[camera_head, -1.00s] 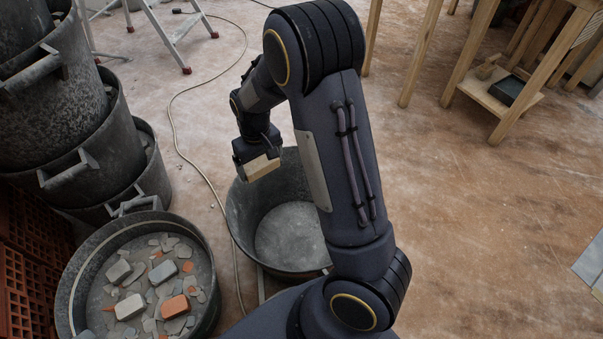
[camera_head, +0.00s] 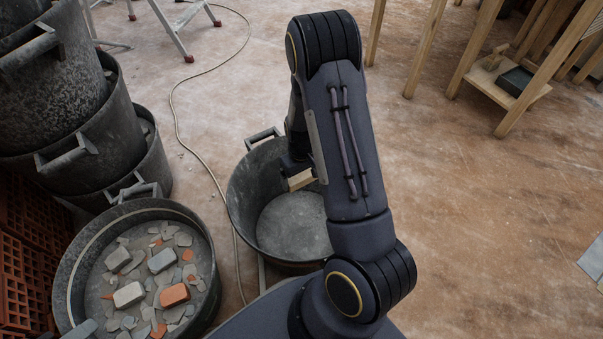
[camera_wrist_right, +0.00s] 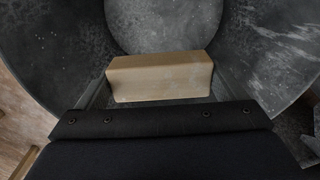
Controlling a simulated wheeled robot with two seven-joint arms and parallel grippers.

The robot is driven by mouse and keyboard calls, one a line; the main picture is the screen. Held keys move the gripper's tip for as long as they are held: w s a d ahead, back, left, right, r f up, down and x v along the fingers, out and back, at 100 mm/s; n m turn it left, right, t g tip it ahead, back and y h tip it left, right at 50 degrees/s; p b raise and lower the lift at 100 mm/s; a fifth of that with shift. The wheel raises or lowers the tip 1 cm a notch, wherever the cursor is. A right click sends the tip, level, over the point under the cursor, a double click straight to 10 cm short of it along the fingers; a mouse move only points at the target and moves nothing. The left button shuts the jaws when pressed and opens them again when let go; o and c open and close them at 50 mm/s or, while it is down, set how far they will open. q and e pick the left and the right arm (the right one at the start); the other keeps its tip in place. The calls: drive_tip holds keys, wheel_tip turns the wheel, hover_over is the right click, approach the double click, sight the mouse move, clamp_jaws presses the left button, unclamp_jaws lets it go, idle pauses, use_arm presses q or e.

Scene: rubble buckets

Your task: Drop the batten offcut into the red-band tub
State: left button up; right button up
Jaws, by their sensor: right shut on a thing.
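The batten offcut (camera_head: 301,180), a short pale wooden block, is in my right gripper (camera_head: 297,170), which is shut on it. My right arm hides part of both. The block shows whole across the right wrist view (camera_wrist_right: 160,77), with the dark tub's interior below it. In the head view the block is over the middle tub (camera_head: 243,198), a dark grey, empty tub, and appears inside its rim outline. My arm hides the tub's right side, and I see no red band on it. My left gripper is not in view.
Another tub (camera_head: 68,270) at lower left holds grey and orange rubble pieces and has a pale band inside. Stacked dark buckets (camera_head: 50,100) and orange bricks (camera_head: 22,270) stand at left. A cable (camera_head: 190,150) crosses the floor. Wooden trestles (camera_head: 480,70) stand at upper right.

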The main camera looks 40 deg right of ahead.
sight(302, 175)
wheel_tip(302, 175, down, 2)
drive_tip(key=shift+f+b, duration=0.2)
drive_tip(key=shift+b, duration=0.35)
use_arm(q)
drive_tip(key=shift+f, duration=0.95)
use_arm(e)
drive_tip(key=o, duration=0.7)
wheel_tip(302, 175, up, 7)
drive_tip(key=p, duration=0.3)
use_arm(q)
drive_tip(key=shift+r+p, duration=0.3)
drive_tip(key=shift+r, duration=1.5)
use_arm(e)
drive_tip(key=shift+r, duration=0.45)
drive_tip(key=shift+r, duration=0.1)
